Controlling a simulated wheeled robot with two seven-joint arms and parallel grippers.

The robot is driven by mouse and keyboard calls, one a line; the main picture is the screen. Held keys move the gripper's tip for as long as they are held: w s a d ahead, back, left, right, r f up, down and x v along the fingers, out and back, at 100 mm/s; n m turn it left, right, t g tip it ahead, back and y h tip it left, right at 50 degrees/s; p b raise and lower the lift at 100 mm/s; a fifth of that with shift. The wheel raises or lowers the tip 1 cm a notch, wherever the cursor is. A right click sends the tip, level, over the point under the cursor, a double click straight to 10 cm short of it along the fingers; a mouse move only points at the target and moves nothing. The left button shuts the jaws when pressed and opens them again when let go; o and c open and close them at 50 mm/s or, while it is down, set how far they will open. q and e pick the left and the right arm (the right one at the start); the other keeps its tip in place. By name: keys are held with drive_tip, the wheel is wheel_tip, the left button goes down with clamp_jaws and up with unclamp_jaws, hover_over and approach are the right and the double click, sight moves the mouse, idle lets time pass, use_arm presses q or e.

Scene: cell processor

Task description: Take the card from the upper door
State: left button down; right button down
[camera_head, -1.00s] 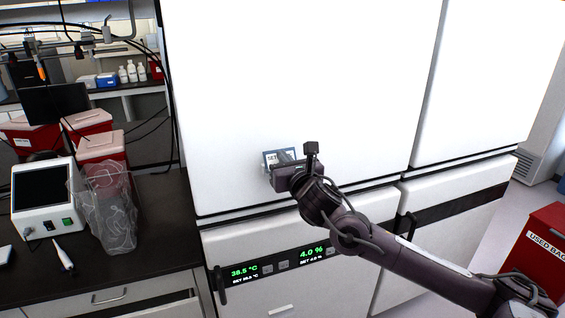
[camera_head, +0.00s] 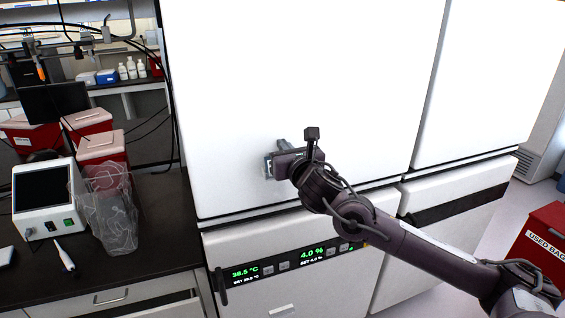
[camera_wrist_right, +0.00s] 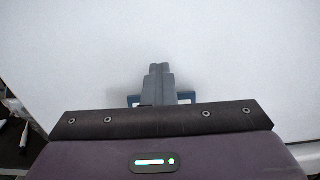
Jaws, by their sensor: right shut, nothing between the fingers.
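The card (camera_head: 268,168) is small, with a blue edge, and sits low on the white upper door (camera_head: 300,80). My right gripper (camera_head: 283,145) is in front of it and hides most of it in the head view. In the right wrist view the gripper's grey fingers (camera_wrist_right: 158,70) are shut together with nothing between them. Blue parts of the card (camera_wrist_right: 134,100) show on both sides of the fingers there, at their base. I cannot tell whether the fingers touch the card or door. My left gripper is not in view.
Below is a lower door with a green display (camera_head: 290,258) and a black handle (camera_head: 221,285). A dark bench (camera_head: 160,230) at left holds a white device (camera_head: 42,200) and a clear bag (camera_head: 108,215). A red bin (camera_head: 540,250) stands at right.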

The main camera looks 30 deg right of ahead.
drive_tip(key=c, duration=2.2)
unclamp_jaws()
drive_tip(key=shift+s+r, duration=0.15)
drive_tip(key=c, duration=1.7)
unclamp_jaws()
drive_tip(key=b+v, duration=0.3)
drive_tip(key=v, duration=0.4)
drive_tip(key=shift+s, duration=0.35)
